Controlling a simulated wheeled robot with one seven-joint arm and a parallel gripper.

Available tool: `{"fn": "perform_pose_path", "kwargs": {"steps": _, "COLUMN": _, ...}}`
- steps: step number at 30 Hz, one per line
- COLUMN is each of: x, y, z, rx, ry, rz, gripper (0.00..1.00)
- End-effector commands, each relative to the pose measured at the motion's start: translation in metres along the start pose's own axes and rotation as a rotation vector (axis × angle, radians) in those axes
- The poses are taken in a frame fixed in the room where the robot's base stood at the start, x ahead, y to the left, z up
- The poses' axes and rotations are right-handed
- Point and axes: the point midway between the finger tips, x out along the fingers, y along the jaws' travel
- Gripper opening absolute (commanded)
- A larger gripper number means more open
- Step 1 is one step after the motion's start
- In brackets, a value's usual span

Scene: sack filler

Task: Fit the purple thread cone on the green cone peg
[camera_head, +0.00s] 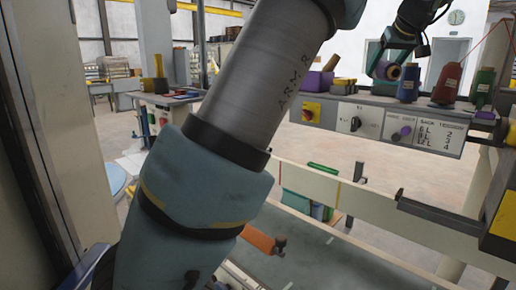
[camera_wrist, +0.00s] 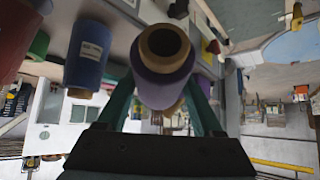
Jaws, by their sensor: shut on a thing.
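The purple thread cone is held by my gripper (camera_head: 384,68) in the head view, above the filler panel. The wrist view shows the purple thread cone (camera_wrist: 162,84) large, its brown hollow core end facing the camera. The two teal fingers of my gripper (camera_wrist: 163,92) lie on either side of it, closed on it. A blue thread cone (camera_head: 408,84) stands just right of it on the panel top; it also shows in the wrist view (camera_wrist: 88,52). A red cone (camera_head: 446,82) and a green cone (camera_head: 482,86) stand farther right. I cannot make out a separate green peg.
The panel (camera_head: 425,133) has knobs and a red-yellow switch (camera_head: 311,112). A purple block (camera_head: 313,81) sits at its left end. A rail and conveyor bed (camera_head: 320,240) run below. An orange-handled item (camera_head: 262,240) lies low. Open floor lies behind.

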Motion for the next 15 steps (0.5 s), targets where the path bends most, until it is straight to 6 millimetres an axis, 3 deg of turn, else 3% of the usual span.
{"fn": "perform_pose_path", "kwargs": {"steps": 5, "x": 0.019, "y": -0.032, "z": 0.015, "rx": -0.001, "ry": -0.003, "rz": -0.002, "gripper": 0.00}}
{"fn": "perform_pose_path", "kwargs": {"steps": 8, "x": 0.038, "y": -0.062, "z": 0.030, "rx": -0.002, "ry": -0.005, "rz": -0.005, "gripper": 0.00}}
{"fn": "perform_pose_path", "kwargs": {"steps": 15, "x": 0.102, "y": -0.160, "z": 0.076, "rx": -0.006, "ry": -0.006, "rz": -0.010, "gripper": 0.00}}
